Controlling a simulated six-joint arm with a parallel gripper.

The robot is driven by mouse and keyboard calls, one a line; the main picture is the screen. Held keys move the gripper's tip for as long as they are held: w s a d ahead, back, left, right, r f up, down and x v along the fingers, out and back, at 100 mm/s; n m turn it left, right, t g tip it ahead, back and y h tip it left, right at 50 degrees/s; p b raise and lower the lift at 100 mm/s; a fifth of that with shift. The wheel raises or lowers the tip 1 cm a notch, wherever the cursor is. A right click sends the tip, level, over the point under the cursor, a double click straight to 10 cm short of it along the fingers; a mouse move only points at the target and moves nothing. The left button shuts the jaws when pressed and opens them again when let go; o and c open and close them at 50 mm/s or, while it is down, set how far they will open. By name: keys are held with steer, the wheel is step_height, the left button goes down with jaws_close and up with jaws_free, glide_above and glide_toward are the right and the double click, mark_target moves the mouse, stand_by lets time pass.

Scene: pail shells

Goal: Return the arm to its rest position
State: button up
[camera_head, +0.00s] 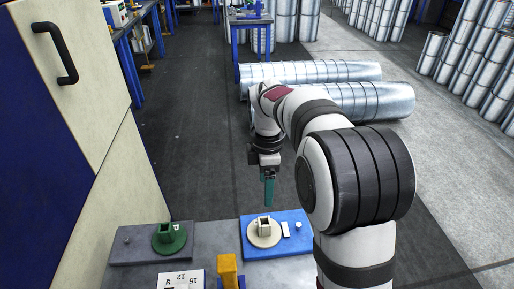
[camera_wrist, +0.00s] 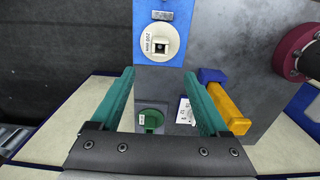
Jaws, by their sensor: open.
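My gripper (camera_head: 268,192) hangs pointing down over the far edge of the grey work table (camera_head: 205,236), a little above it. Its two teal fingers are apart with nothing between them; they also show wide open in the wrist view (camera_wrist: 160,80). My arm is bent, reaching forward from the lower right of the head view.
A grey plate with a green fixture (camera_head: 170,238), a yellow block (camera_head: 228,268) and a white number card (camera_head: 181,279) are on the table. A tall cabinet (camera_head: 85,95) stands at left. Large metal cylinders (camera_head: 375,100) lie on the floor beyond my arm.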

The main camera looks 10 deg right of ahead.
steer(key=s+a+r+m+y, duration=0.1)
steer(key=s+m, duration=2.2)
steer(key=s, duration=0.6)
steer(key=shift+s+a+m+y, duration=0.25)
steer(key=shift+s+m+y, duration=0.05)
steer(key=shift+s+y, duration=0.1)
